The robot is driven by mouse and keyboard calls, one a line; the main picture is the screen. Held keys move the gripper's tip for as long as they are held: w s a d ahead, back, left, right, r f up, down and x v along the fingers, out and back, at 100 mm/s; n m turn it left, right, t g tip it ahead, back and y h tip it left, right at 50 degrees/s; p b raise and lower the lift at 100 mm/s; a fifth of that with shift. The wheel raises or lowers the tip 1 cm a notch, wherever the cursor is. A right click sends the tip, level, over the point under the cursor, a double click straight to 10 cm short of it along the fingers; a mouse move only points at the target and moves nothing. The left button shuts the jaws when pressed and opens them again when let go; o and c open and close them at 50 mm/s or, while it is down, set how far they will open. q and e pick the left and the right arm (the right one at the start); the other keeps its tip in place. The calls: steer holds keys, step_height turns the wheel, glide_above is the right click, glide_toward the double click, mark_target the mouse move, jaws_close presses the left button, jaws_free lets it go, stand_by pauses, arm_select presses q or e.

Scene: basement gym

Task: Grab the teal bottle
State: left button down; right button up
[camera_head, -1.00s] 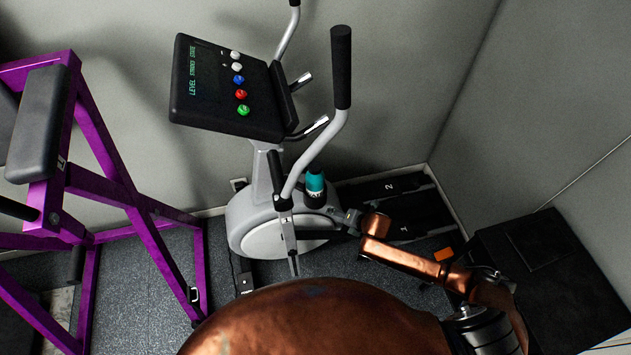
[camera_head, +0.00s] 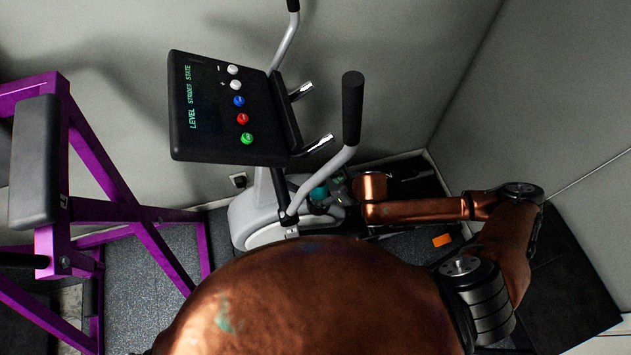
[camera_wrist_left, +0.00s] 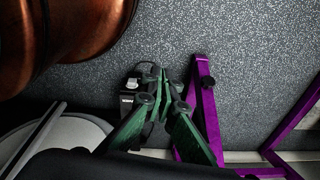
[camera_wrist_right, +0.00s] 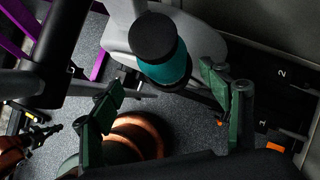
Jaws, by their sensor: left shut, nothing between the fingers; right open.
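The teal bottle (camera_head: 319,192) stands on the exercise bike's base in the head view, mostly hidden behind the handle post and my right gripper (camera_head: 338,188). In the right wrist view the bottle (camera_wrist_right: 172,70) is seen from above, upright, with a black cap. My right gripper (camera_wrist_right: 163,80) is open there. Its green fingers are spread on either side of the bottle's lower part in the picture, with gaps on both sides; I cannot tell how far beyond the fingertips it is. My left gripper (camera_wrist_left: 163,78) is shut and empty over the floor, out of the head view.
The exercise bike's console (camera_head: 232,108) and black-gripped handle (camera_head: 352,108) rise close to my right gripper. A purple frame (camera_head: 130,213) stands at the left. Walls close off the corner. Grey floor (camera_wrist_left: 250,70) is open below my left gripper.

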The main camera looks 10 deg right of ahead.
steer(key=shift+w+f, duration=0.15)
steer(key=shift+w, duration=0.1)
steer(key=shift+w+a+f, duration=0.15)
steer(key=shift+w+f, duration=0.05)
steer(key=shift+f, duration=0.15)
steer(key=shift+w+a+f, duration=0.2)
steer(key=shift+a+f, duration=0.15)
steer(key=shift+f, duration=0.2)
steer(key=shift+w+a+f+p, duration=0.2)
steer(key=shift+w+f+p, duration=0.45)
steer(key=shift+w+f, duration=0.25)
steer(key=shift+x, duration=1.2)
steer(key=shift+s+d, duration=0.1)
steer(key=c, duration=1.2)
arm_select(q)
steer(key=shift+s+r, duration=0.35)
steer(key=shift+s, duration=0.3)
steer(key=shift+s+r, duration=0.3)
steer(key=shift+s, duration=0.3)
arm_select(e)
steer(key=shift+c, duration=0.5)
